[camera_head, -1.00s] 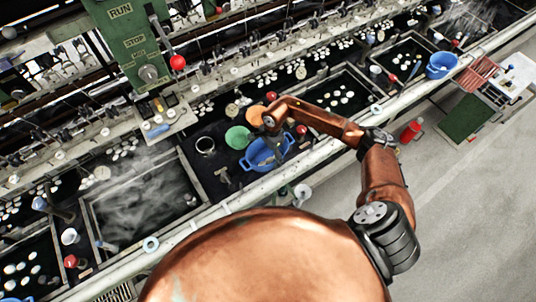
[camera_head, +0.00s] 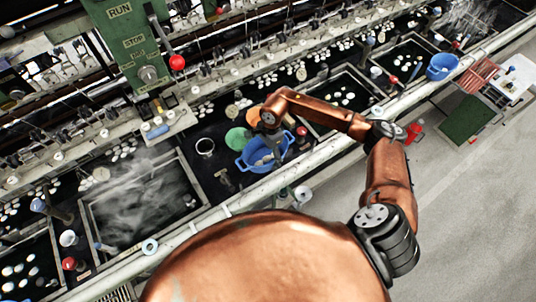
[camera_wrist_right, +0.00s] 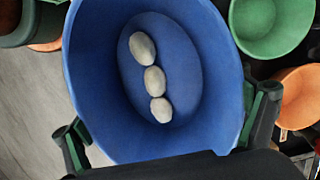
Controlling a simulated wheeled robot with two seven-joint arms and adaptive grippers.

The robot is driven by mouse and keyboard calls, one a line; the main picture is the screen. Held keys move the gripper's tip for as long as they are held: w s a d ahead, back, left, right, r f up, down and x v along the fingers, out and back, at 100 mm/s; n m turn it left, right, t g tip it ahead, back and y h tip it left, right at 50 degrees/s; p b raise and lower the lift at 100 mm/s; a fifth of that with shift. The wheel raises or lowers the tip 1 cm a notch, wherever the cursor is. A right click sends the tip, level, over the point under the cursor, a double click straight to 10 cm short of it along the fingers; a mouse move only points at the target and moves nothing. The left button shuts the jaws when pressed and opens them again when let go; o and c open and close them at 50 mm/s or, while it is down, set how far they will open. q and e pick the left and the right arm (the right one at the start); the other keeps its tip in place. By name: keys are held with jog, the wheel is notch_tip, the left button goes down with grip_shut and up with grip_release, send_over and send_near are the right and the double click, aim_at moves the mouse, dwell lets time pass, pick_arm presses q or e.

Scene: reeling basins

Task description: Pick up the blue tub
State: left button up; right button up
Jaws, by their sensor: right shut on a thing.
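The blue tub (camera_head: 246,156) stands out at the middle of the head view, beside the green and orange bowls. In the right wrist view the blue tub (camera_wrist_right: 95,75) fills the middle, and three pale oval cocoons (camera_wrist_right: 154,80) lie inside it. My right gripper (camera_head: 272,145) is over the tub in the head view. In the right wrist view its fingers (camera_wrist_right: 168,113) lie on opposite sides of the tub, shut on it. Whether the tub's base clears the surface is hidden. My left gripper is not in view.
A green bowl (camera_head: 236,138) and an orange bowl (camera_head: 253,116) sit close behind the tub. A steaming basin (camera_head: 140,205) is to the left. A rail (camera_head: 225,205) runs along the front. Another blue bucket (camera_head: 442,66) stands far right, above open grey floor (camera_head: 465,210).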

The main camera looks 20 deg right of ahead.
jog(key=s+a+r+b, duration=0.2)
jog(key=s+a+r, duration=0.5)
jog(key=s, duration=0.1)
jog(key=shift+s+a, duration=0.15)
jog(key=shift+a, duration=0.15)
